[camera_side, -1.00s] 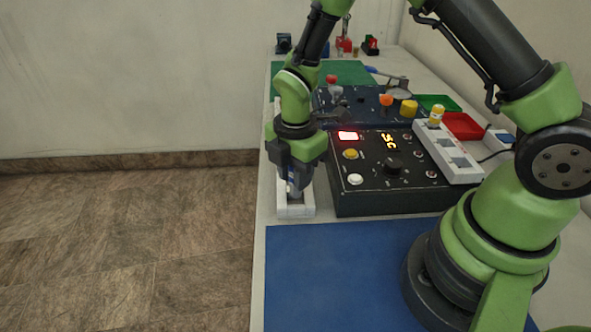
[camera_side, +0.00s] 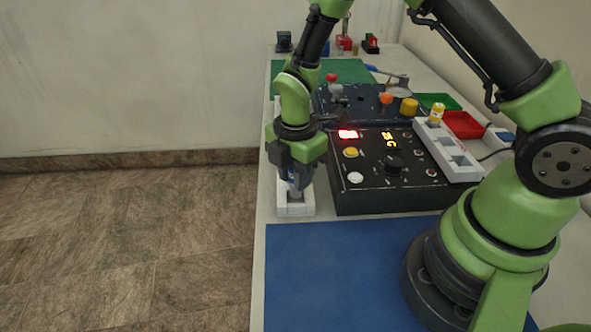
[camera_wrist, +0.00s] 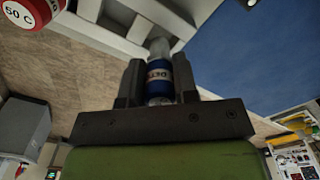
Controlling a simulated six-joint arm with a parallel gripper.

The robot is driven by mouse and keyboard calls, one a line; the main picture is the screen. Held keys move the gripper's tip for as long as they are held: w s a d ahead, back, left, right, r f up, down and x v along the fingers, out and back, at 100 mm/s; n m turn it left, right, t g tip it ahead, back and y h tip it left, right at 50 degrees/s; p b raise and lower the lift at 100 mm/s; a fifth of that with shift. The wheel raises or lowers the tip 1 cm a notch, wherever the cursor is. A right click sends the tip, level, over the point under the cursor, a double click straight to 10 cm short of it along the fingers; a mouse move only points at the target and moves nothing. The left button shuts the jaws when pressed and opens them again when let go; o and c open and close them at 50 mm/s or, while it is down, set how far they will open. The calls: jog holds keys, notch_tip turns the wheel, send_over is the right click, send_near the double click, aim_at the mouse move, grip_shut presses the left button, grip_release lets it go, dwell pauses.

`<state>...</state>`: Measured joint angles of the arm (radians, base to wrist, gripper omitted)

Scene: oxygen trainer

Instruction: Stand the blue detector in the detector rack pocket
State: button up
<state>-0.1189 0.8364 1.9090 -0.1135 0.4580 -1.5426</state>
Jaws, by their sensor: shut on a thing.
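The blue detector (camera_wrist: 158,78) is a small cylinder with a blue band, a pale label and a clear end. In the wrist view it sits between the two dark fingers of my gripper (camera_wrist: 157,85), which is shut on it. In the side view my gripper (camera_side: 294,178) points down at the near end of the white rack (camera_side: 296,210), left of the black control box. The detector's lower end is at the rack's near pocket. I cannot tell how deep it sits in the pocket, as the gripper and rack walls hide part of it.
The black control box (camera_side: 350,201) with buttons and lit displays stands close to the right of my gripper. A white rack (camera_side: 455,170) holding a yellow cylinder (camera_side: 436,113) lies further right. The blue mat (camera_side: 340,280) in front is clear. The table's left edge is near the rack.

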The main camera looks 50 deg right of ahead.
jog(key=shift+f, duration=1.4)
jog(key=o, duration=1.1)
jog(key=shift+c, duration=0.2)
notch_tip(320, 180, up, 10)
jog(key=shift+f, duration=0.15)
jog(key=s+d+r+m+t+y, duration=0.1)
jog(key=s+r+m+t, duration=0.6)
jog(key=s+r+m, duration=0.9)
notch_tip(320, 180, up, 2)
jog(key=m+y, duration=0.1)
jog(key=m, duration=0.4)
jog(key=shift+s+m, duration=0.15)
jog(key=shift+m, duration=0.25)
